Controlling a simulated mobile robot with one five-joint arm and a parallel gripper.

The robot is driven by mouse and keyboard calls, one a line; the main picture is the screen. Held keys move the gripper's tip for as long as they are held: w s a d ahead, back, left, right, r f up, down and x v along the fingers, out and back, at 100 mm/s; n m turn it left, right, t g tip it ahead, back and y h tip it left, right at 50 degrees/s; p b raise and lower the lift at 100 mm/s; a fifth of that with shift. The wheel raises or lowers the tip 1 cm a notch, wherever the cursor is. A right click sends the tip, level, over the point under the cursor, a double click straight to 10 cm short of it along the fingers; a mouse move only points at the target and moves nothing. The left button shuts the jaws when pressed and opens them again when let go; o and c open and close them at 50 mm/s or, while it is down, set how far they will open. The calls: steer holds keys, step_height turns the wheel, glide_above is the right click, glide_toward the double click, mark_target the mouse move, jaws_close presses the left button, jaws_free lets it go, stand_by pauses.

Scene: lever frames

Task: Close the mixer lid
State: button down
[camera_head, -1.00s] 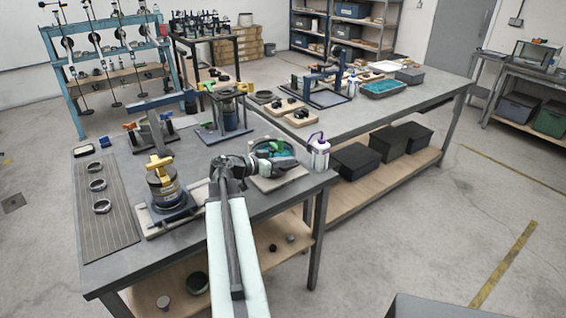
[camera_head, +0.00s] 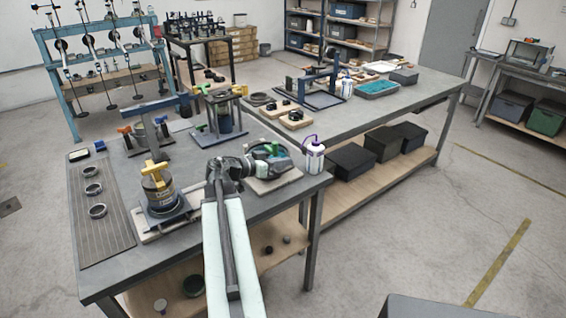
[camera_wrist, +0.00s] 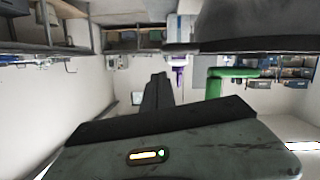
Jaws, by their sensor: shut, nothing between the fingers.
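A small device with teal and green parts (camera_head: 262,150) sits on a pale board (camera_head: 279,183) near the right front edge of the near table. I take it for the mixer, but my wrist covers much of it, and I cannot make out its lid's angle. My gripper (camera_head: 285,163) is over or beside this device. In the wrist view, which looks upside down, my gripper (camera_wrist: 159,88) shows dark fingers shut together and empty. A green handle (camera_wrist: 214,82) stands to their right, apart from them in the picture, below a dark rounded body (camera_wrist: 260,25).
A white bottle with a purple top (camera_head: 314,158) stands close to the right of my gripper. A yellow-handled canister (camera_head: 160,192) stands on a board to the left. A clamp stand (camera_head: 219,112) is behind. Rings (camera_head: 93,188) lie on a ribbed mat at the left.

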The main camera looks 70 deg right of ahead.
steer(key=s+r+p+v, duration=0.1)
steer(key=p+v, duration=0.1)
steer(key=v, duration=0.8)
steer(key=shift+a+r, duration=0.35)
